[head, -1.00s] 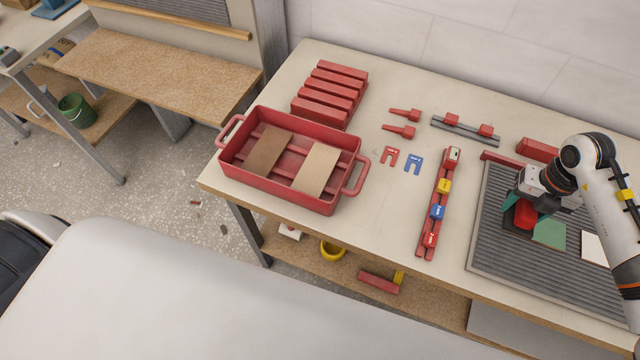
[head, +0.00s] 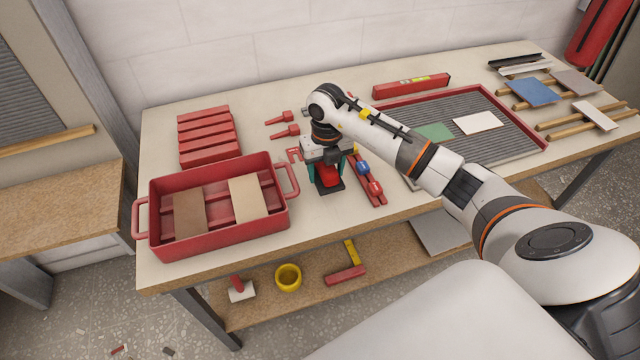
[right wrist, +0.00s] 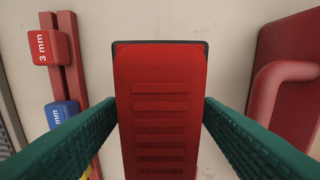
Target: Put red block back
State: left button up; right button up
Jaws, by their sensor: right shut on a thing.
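The red block (head: 329,174) is in my right gripper (head: 327,180), over the table between the red tray and the red rail. In the right wrist view the block (right wrist: 160,112) has a ribbed red top and a dark edge at its far end. The green fingers of my right gripper (right wrist: 160,125) press on both its sides. Whether its underside touches the table I cannot tell. My left gripper is not in view.
A red tray (head: 219,221) with a brown and a cream tile stands at left. A rail (head: 370,191) with coloured clips lies close right; red bars (head: 208,137) lie behind the tray. A grey ribbed mat (head: 478,148) carries a green and a white tile.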

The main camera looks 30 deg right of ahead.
jog(key=shift+f, duration=0.4)
jog(key=f, duration=0.3)
jog(key=shift+a+f+p, duration=0.2)
jog(key=shift+f+p, duration=0.1)
jog(key=shift+p, duration=0.05)
jog(key=shift+f, duration=0.25)
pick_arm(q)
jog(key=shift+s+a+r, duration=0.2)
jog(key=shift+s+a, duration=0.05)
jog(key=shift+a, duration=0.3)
pick_arm(e)
jog(key=o, duration=1.1)
jog(key=shift+c, duration=0.2)
jog(key=shift+r, duration=0.15)
notch_tip(320, 180, up, 12)
jog(key=shift+r+b, duration=0.1)
jog(key=shift+b, duration=1.1)
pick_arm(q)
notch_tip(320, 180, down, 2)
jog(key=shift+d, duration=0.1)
